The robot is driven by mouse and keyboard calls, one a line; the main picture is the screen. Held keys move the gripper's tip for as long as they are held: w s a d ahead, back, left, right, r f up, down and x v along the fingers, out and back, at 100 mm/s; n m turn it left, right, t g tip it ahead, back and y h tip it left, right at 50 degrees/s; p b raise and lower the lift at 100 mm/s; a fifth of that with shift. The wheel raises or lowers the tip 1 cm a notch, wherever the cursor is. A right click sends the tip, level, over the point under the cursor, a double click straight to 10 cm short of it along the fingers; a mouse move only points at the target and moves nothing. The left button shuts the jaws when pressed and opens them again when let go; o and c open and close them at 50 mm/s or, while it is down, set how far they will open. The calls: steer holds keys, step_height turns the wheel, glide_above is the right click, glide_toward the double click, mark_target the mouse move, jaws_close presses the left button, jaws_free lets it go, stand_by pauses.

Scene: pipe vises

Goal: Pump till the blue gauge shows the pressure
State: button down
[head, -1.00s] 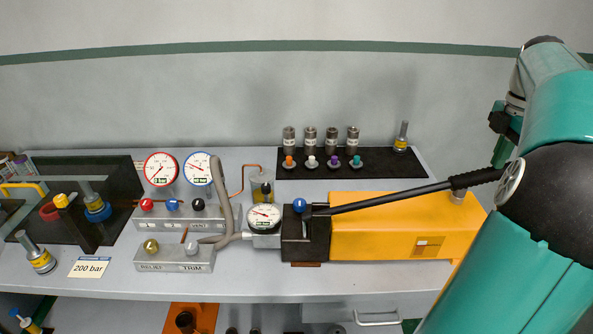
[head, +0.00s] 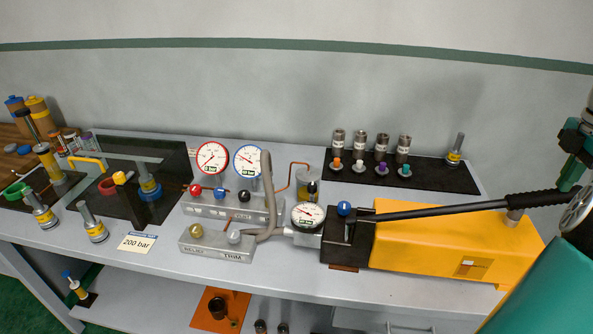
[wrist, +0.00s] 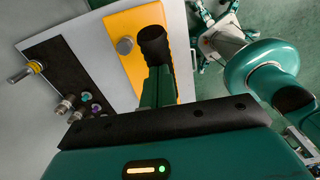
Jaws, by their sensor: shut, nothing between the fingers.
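The blue-rimmed gauge (head: 249,160) stands on the bench beside a red-rimmed gauge (head: 212,158); its needle reading is too small to tell. A card (head: 137,243) reads 200 bar. The yellow hand pump (head: 440,236) has a white gauge (head: 308,214) and a blue knob (head: 344,208) at its left. Its long black lever (head: 440,211) lies low and slants slightly up to the right. My gripper (wrist: 158,78) is shut and empty at the lever's black grip (wrist: 155,45); I cannot tell whether they touch. In the head view it is partly cut off at the right edge.
A valve block (head: 232,207) with red, blue and black knobs stands before the gauges. A black mat (head: 432,165) with several fittings lies behind the pump. A grey hose (head: 268,190) rises between.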

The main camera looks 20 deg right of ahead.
mark_target(562, 195)
steer(key=shift+s+d+f, duration=0.15)
steer(key=shift+d+f, duration=0.1)
steer(key=shift+f, duration=0.85)
steer(key=shift+s+d+f, duration=0.1)
steer(key=shift+d+f, duration=0.1)
steer(key=shift+f, duration=0.95)
steer(key=shift+s+d+f, duration=0.15)
steer(key=shift+d+f, duration=0.05)
steer(key=shift+f, duration=0.9)
steer(key=shift+s+d+f, duration=0.1)
steer(key=shift+d+f, duration=0.1)
steer(key=shift+f, duration=1.05)
steer(key=shift+s+d+f, duration=0.1)
steer(key=shift+f, duration=1.05)
steer(key=shift+s+d+f, duration=0.1)
steer(key=shift+f, duration=1)
steer(key=r, duration=0.8)
steer(key=shift+w+a+r, duration=0.1)
steer(key=shift+w+a, duration=0.25)
steer(key=shift+a, duration=0.05)
steer(key=r, duration=0.2)
steer(key=a+r, duration=0.1)
steer(key=r, duration=0.1)
steer(key=w+r, duration=0.1)
steer(key=r, duration=0.2)
steer(key=shift+a, duration=0.4)
